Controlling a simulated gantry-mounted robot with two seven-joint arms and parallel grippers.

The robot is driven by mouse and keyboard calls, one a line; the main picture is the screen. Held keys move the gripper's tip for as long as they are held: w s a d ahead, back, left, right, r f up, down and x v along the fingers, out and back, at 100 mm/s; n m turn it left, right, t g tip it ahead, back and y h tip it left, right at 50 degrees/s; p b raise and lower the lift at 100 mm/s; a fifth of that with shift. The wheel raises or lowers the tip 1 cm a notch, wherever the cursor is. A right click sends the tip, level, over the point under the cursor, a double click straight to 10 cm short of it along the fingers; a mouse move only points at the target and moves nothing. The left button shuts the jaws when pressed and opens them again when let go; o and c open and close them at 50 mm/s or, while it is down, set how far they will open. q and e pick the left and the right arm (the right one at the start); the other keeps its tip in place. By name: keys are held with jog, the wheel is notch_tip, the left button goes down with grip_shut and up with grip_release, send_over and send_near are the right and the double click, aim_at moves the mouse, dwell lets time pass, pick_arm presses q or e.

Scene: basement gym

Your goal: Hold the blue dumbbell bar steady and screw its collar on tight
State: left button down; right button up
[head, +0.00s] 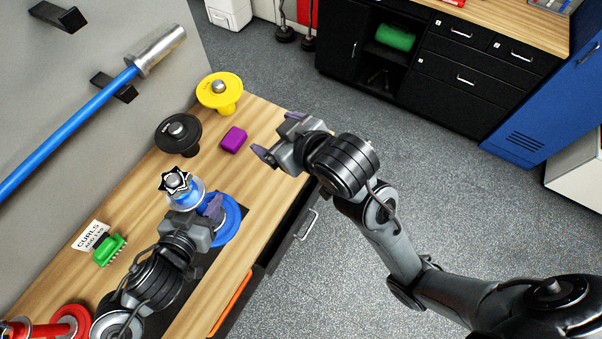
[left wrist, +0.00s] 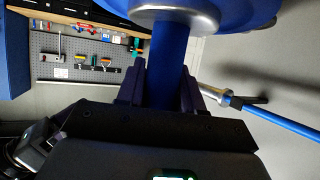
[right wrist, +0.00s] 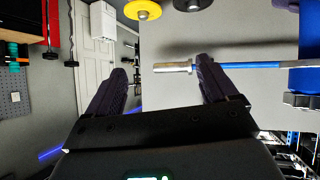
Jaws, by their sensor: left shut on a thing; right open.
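The blue dumbbell stands upright on the bench, with a large blue plate (head: 231,228) at its lower end. A dark star-shaped collar (head: 174,181) sits at its top end; how tightly it sits I cannot tell. The collar also shows at the right edge of the right wrist view (right wrist: 301,100). My left gripper (head: 207,211) is shut on the dumbbell's blue bar (left wrist: 168,70), below the collar; its arm hides part of the bar in the head view. My right gripper (head: 277,136) is open and empty, apart from the dumbbell, to its upper right.
A black plate (head: 178,146), a yellow plate (head: 232,97) and a purple block (head: 233,139) are on the bench farther back. A blue-and-silver barbell (head: 95,105) hangs on the wall.

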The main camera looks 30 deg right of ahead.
pick_arm(q)
jog(key=shift+r, duration=0.45)
jog(key=shift+f, duration=0.1)
pick_arm(e)
jog(key=s+d+f+m+g+h, duration=0.1)
jog(key=s+d+f+g, duration=0.2)
jog(key=s+f, duration=0.7)
jog(key=s+d+f+m+g+h, duration=0.1)
jog(key=s+d+f+g, duration=0.3)
jog(key=s+f, duration=0.6)
notch_tip(320, 180, down, 5)
jog(key=shift+d+r+g, duration=0.2)
jog(key=shift+d+g, duration=0.1)
jog(key=shift+d, duration=0.5)
pick_arm(q)
jog(key=shift+f, duration=0.1)
